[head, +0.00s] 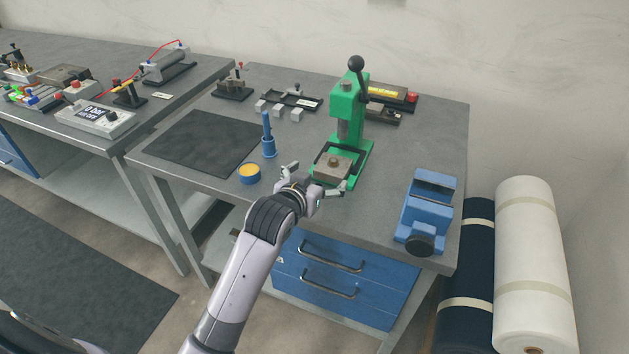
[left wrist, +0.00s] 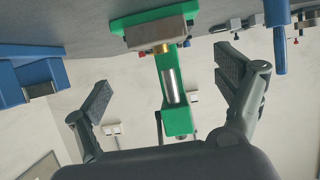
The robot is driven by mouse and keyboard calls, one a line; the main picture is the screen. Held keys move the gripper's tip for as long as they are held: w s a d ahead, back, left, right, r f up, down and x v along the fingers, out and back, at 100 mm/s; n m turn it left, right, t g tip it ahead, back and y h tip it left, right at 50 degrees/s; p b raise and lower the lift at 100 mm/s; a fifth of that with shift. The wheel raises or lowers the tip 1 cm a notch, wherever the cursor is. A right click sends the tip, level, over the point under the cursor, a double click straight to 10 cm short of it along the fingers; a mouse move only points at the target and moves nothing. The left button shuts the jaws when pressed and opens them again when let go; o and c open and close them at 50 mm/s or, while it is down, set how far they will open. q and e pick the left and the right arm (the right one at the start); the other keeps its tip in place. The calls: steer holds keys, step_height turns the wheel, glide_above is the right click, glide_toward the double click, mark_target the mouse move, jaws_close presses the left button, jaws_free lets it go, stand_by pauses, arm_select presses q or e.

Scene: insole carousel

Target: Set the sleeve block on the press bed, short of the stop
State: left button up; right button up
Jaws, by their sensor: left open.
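The green press (head: 347,105) stands on the table with its lever up. A grey sleeve block (head: 333,168) with a brass-coloured piece on top rests on the press bed (head: 358,178), inside a dark frame on the bed. I cannot make out the stop or the gap to it. My left gripper (head: 315,181) is open and empty just in front of the bed, its fingers spread wide and apart from the block. In the left wrist view, upside down, the block (left wrist: 158,37) shows between and beyond the open fingers (left wrist: 165,85). My right gripper is not seen.
A blue vise (head: 427,210) stands to the right. A blue post (head: 267,135) and a blue tin with yellow contents (head: 249,173) stand left of the gripper. Small grey cubes (head: 278,111) and a black tray (head: 292,99) lie behind. The dark mat (head: 195,143) is bare.

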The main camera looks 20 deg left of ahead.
arm_select(q)
steer(key=shift+v, duration=1.1)
steer(key=shift+f, duration=0.1)
